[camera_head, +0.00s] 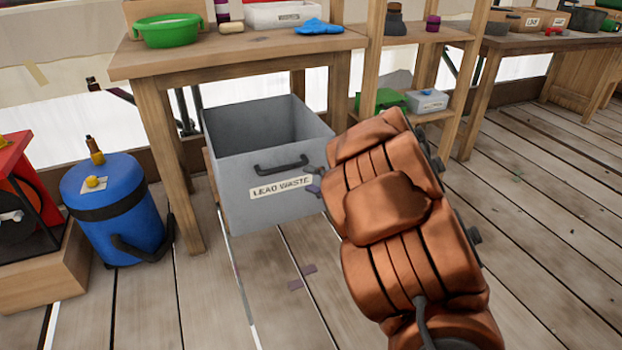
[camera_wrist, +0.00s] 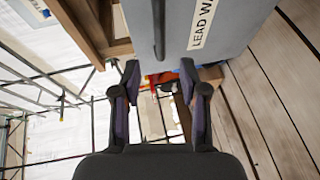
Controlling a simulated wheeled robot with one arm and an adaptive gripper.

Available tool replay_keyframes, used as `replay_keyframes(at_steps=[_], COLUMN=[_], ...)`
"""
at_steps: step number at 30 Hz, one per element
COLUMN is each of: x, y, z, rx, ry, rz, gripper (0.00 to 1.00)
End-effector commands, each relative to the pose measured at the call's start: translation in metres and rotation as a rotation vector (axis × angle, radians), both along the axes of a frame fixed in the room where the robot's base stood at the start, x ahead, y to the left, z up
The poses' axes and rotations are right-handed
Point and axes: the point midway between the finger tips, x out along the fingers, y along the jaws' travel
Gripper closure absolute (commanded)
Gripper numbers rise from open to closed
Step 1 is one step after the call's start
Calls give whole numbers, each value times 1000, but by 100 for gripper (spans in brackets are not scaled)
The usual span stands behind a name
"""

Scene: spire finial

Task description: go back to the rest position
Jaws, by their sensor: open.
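My copper-coloured arm reaches forward in the head view. My gripper (camera_head: 316,181) is mostly hidden behind the arm there, with its tip beside the front of the grey lead waste drawer. In the wrist view my gripper (camera_wrist: 160,85) is open, its two fingers apart with nothing between them. The grey drawer (camera_head: 235,185) is pulled out under the wooden bench, with a dark handle and a "LEAD WASTE" label on its front. It also shows in the wrist view (camera_wrist: 225,30), close past the fingertips. I cannot tell whether a finger touches it.
The wooden bench (camera_head: 230,62) holds a green bowl (camera_head: 168,30) and blue gloves (camera_head: 318,27). A blue canister (camera_head: 115,205) and a red machine (camera_head: 18,185) stand at the left. A shelf with a green box (camera_head: 380,101) is behind my arm. The plank floor (camera_head: 550,230) at right is clear.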

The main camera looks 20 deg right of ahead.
Motion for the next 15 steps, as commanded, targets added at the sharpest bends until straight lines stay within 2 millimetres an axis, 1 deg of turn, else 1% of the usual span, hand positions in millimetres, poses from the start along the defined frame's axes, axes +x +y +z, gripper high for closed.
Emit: replay_keyframes(at_steps=[5,8,11,14,15], x=[0,1,5,9,9], y=[0,-1,-9,-22,-29], z=[0,6,24,54,68], rx=[0,-2,-11,-20,-21], ry=[0,5,29,69,89], rz=[0,-11,-59,-147,-193], gripper=[57,57,57,57,57])
